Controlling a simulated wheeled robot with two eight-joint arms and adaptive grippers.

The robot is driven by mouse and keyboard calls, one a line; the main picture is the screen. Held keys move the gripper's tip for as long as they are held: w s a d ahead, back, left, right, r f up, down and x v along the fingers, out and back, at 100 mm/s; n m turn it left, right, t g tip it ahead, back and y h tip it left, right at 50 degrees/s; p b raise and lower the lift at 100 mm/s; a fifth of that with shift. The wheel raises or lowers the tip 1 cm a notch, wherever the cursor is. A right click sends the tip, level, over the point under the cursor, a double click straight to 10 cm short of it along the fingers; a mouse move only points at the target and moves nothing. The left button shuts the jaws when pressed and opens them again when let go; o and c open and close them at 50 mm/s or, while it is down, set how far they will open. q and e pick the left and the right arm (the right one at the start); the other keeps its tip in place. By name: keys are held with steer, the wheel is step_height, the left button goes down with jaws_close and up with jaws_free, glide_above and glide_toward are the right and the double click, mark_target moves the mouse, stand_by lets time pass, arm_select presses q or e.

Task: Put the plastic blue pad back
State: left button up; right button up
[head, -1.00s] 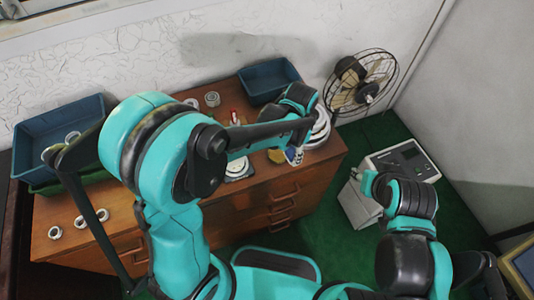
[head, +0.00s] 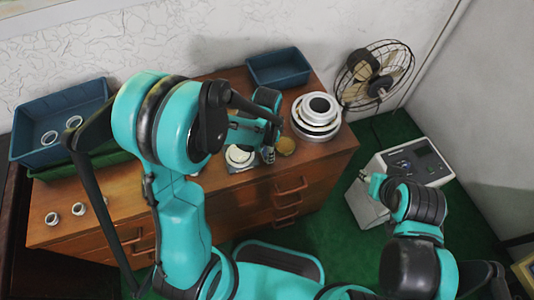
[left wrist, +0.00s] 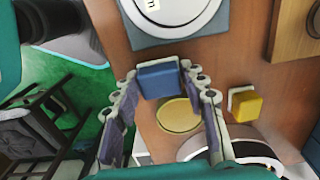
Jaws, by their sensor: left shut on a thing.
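The blue pad (left wrist: 158,80) is a small block between the fingertips of my left gripper (left wrist: 160,90) in the left wrist view. The gripper is shut on it. In the head view my left gripper (head: 268,154) hangs over the front of the wooden cabinet top (head: 215,180), between the round white plate (head: 239,156) and the yellow disc (head: 285,146). The pad is too small to make out there.
Stacked metal rings (head: 316,115) stand at the cabinet's right end. Blue bins (head: 279,68) (head: 45,153) stand at the back and left. A yellow pad (left wrist: 245,106) lies near the yellow disc in the left wrist view. A fan (head: 375,75) stands behind right.

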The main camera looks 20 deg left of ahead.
arm_select(q)
steer(key=shift+f, duration=0.45)
steer(key=shift+f, duration=0.25)
steer(key=o, duration=1.2)
steer(key=shift+r, duration=0.1)
